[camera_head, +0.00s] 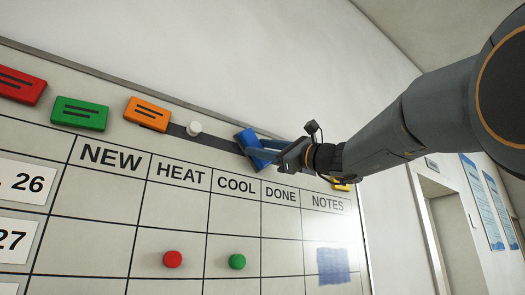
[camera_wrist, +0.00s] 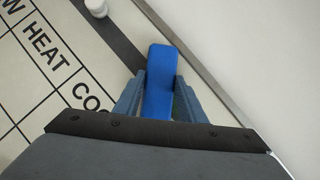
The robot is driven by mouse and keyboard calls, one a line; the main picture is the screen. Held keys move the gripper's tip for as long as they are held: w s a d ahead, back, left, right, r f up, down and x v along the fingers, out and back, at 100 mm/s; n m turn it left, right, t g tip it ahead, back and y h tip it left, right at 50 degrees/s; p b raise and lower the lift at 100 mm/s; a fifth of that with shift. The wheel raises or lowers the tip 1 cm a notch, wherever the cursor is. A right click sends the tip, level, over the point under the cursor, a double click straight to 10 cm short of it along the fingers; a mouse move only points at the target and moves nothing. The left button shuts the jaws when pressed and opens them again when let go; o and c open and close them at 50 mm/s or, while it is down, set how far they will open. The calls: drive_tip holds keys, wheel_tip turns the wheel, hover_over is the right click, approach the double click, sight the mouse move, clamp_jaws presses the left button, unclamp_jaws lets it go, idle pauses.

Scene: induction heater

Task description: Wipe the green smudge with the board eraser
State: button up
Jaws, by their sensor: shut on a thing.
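The board eraser is a blue block (camera_head: 258,149); it also shows in the wrist view (camera_wrist: 160,72). My gripper (camera_head: 274,154) is shut on it, with one finger on each side in the wrist view (camera_wrist: 158,88). The eraser is at the dark strip along the board's top, above COOL and DONE; I cannot tell whether it touches the strip. A blue-violet smudge (camera_head: 333,266) lies in the NOTES column, below and right of my gripper. I see no clearly green smudge.
The whiteboard (camera_head: 180,205) carries a red magnet (camera_head: 172,259) and a green magnet (camera_head: 237,261). Red, green and orange (camera_head: 147,114) labels and a white knob (camera_head: 194,128) sit along its top. A yellow piece (camera_head: 341,186) is partly hidden below my arm.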

drive_tip(key=w+d+p, duration=0.1)
drive_tip(key=w+d, duration=0.5)
drive_tip(key=d, duration=0.3)
drive_tip(key=shift+w+d, duration=0.2)
idle(0.8)
drive_tip(key=shift+a, duration=0.1)
drive_tip(key=s+a+b, duration=0.5)
drive_tip(key=s+a, duration=0.1)
drive_tip(key=a, duration=0.3)
drive_tip(key=shift+s+a+b, duration=0.2)
drive_tip(key=shift+b, duration=0.1)
idle(0.9)
drive_tip(key=shift+s+d+b, duration=0.45)
drive_tip(key=shift+s+d, duration=0.1)
drive_tip(key=shift+s, duration=0.25)
drive_tip(key=shift+s+d+b, duration=0.4)
drive_tip(key=shift+s+d, duration=0.15)
drive_tip(key=shift+s, duration=0.3)
drive_tip(key=shift+s+d+b, duration=0.45)
drive_tip(key=shift+s+d, duration=0.1)
drive_tip(key=shift+s, duration=0.25)
